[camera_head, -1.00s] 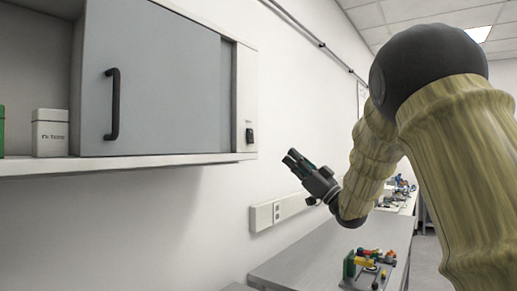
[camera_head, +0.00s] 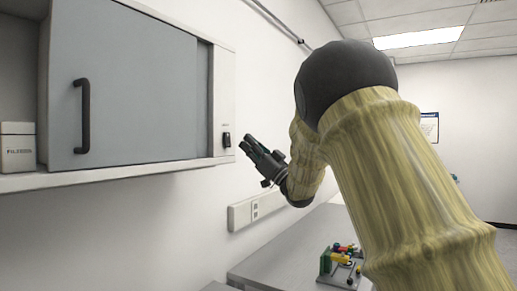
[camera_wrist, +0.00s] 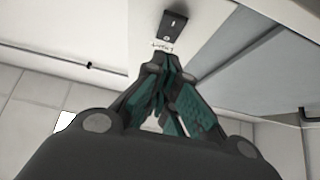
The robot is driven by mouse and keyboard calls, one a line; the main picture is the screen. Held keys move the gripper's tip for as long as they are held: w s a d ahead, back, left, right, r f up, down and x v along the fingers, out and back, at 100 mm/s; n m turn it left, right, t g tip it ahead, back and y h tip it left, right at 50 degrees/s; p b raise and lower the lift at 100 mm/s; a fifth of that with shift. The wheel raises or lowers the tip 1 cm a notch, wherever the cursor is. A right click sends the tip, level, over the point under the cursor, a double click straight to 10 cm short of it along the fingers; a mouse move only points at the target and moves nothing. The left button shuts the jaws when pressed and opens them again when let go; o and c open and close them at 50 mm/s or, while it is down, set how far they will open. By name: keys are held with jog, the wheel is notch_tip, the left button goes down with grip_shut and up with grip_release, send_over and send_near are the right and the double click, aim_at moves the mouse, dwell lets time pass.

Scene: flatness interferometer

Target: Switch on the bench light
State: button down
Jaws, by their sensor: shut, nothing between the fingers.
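A small black rocker switch (camera_head: 226,140) sits on the white right end panel of the wall cabinet, with a tiny label above it that I cannot read in the head view. In the wrist view the black switch (camera_wrist: 174,24) shows just beyond my fingertips, with a small label beside it. My gripper (camera_head: 246,144) is shut and empty, its tips pointing up and left, a short way right of the switch in the head view. The fingertips (camera_wrist: 164,64) appear apart from the switch, though the exact gap is hard to tell.
The wall cabinet has a grey sliding door (camera_head: 130,90) with a black handle (camera_head: 82,116). A white box (camera_head: 18,147) stands on its open shelf. A power outlet strip (camera_head: 255,208) is on the wall below. A bench (camera_head: 285,250) holds a colourful small fixture (camera_head: 340,264).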

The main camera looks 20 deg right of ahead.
aim_at(228, 137)
jog(key=shift+w+a+f+p, duration=0.15)
jog(key=shift+w+a+p, duration=0.25)
jog(key=shift+w+a, duration=0.3)
jog(key=shift+w+a+f+p, duration=0.1)
jog(key=shift+w+a+p, duration=0.35)
jog(key=shift+w, duration=0.4)
jog(key=shift+a, duration=0.1)
jog(key=shift+w+f+b, duration=0.1)
jog(key=shift+f+b, duration=0.1)
jog(key=shift+b, duration=0.2)
